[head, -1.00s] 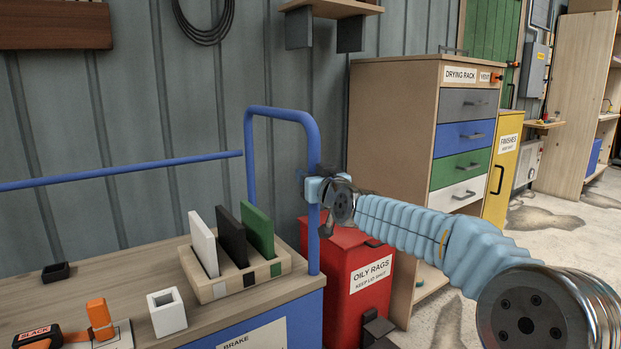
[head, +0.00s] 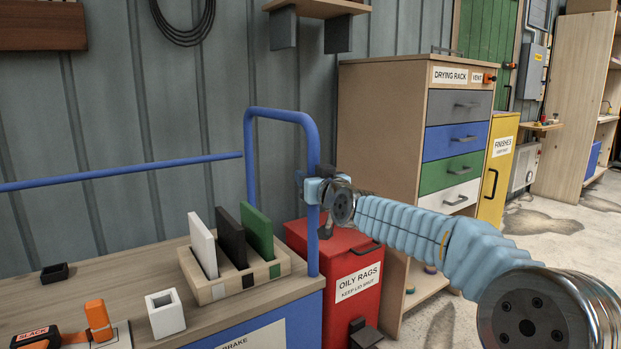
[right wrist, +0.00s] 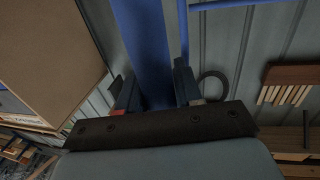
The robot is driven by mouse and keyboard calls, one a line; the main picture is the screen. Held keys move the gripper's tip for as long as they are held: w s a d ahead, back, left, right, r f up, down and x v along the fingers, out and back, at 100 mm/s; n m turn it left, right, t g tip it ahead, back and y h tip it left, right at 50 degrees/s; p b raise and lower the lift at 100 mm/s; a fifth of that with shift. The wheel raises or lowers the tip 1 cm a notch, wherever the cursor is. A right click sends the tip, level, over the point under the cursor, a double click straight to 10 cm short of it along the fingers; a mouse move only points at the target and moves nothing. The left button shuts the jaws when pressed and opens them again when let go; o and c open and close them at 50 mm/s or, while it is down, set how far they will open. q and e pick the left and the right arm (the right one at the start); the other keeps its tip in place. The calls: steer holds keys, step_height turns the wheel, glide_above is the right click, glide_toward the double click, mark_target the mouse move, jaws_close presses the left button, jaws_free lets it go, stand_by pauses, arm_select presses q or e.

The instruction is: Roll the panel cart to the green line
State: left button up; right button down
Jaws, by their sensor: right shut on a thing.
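The panel cart (head: 130,264) fills the lower left of the head view, with a wooden top and blue sides. Its blue tube handle (head: 283,113) rises at the right end. My right gripper (head: 313,190) is shut on the handle's near upright; the blue post (right wrist: 150,45) runs between its fingers (right wrist: 155,88) in the right wrist view. A wooden rack (head: 217,291) on the cart holds a white panel (head: 202,245), a black panel (head: 231,240) and a green panel (head: 257,232), standing upright. The green line is not visible. My left gripper is out of view.
A red oily-rags bin (head: 345,297) stands close beyond the handle. The drying rack (head: 380,130) and a yellow finishes cabinet (head: 497,165) stand behind it. A grey wall (head: 110,120) runs behind the cart. Open floor (head: 560,225) shows at right.

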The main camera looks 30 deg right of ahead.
steer(key=shift+s+d+r, duration=0.1)
steer(key=shift+d, duration=0.25)
steer(key=c, duration=0.8)
jaws_free()
steer(key=shift+c, duration=0.2)
steer(key=s+a, duration=0.1)
steer(key=s, duration=1.2)
steer(key=shift+s+a+p, duration=0.3)
steer(key=shift+a+p, duration=0.05)
steer(key=shift+p, duration=0.05)
